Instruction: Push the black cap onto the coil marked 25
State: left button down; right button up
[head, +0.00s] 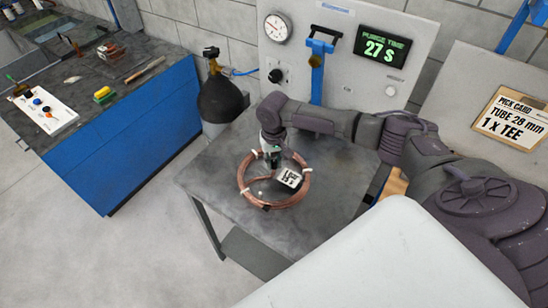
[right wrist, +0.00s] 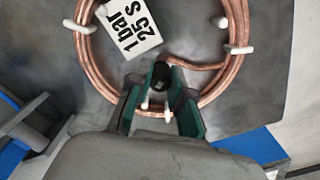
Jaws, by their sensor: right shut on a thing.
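The copper coil (head: 243,190) lies flat on the grey table, bound with white ties. My left gripper is not in view.
The table (head: 215,165) is clear around the coil. A panel (head: 345,65) with a gauge and a "27 S" display stands behind. A black gas bottle (head: 220,98) stands at its left. A blue bench (head: 125,140) with tools is far left.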

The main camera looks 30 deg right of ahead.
aim_at(274, 161)
jog(key=shift+f, duration=0.45)
jog(key=o, duration=0.8)
jog(key=shift+c, duration=0.2)
jog(key=shift+r, duration=0.1)
notch_tip(274, 161, up, 12)
